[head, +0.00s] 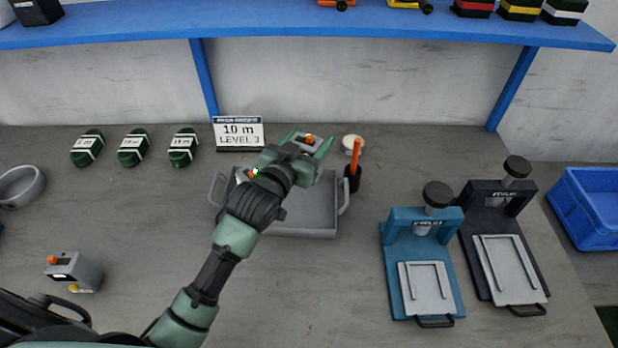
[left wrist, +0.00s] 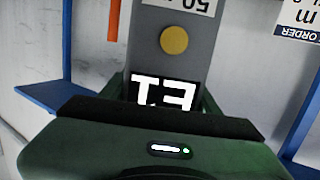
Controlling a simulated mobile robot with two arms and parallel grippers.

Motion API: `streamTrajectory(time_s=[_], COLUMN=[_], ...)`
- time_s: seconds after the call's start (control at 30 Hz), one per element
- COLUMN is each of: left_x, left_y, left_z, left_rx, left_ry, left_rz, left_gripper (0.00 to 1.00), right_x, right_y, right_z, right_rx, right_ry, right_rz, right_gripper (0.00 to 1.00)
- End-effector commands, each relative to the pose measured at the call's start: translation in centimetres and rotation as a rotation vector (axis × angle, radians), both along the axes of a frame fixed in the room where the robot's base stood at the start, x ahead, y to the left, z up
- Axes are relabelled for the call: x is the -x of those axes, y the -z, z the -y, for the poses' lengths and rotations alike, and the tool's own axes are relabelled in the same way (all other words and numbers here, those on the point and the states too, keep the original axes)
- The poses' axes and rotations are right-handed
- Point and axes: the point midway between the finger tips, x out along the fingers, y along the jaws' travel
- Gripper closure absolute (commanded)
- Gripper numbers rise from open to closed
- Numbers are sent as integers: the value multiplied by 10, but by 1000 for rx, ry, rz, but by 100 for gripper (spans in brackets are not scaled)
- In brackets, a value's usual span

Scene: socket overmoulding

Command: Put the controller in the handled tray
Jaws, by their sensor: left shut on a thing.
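My left gripper (head: 312,141) is shut on a grey box-shaped controller with an orange knob (head: 306,147). It holds the controller over the far right part of the grey handled tray (head: 300,233); the height above the tray is hard to tell. My right gripper is not in view.
A similar grey controller (head: 78,270) stands at the table's left. An order sign (head: 239,133) reads "10 m LEVEL 3". A black holder with an orange-handled tool (head: 353,178) stands close right of the tray. Blue (head: 410,240) and dark (head: 492,215) presses stand farther right.

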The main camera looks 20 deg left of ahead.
Motion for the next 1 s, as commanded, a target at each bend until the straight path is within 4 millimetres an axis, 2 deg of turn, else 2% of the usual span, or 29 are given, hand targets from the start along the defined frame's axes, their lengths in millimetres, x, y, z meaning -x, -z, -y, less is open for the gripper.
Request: streamTrajectory(time_s=[0.03,0.2,0.47,0.63,0.77,1.0], left_x=[0,0,0,0,0,0], left_y=[16,54,80,107,116,117], left_z=[0,0,0,1,1,1], left_rx=[1,1,1,0,0,1], left_ry=[0,0,0,0,0,1], left_rz=[-5,-2,1,-1,2,3], left_gripper=[84,84,84,84,84,84], right_x=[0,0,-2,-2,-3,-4], right_y=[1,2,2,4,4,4], right_z=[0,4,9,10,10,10], right_rx=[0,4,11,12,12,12], right_ry=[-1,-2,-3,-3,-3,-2], right_rz=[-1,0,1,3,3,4], right_gripper=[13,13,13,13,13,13])
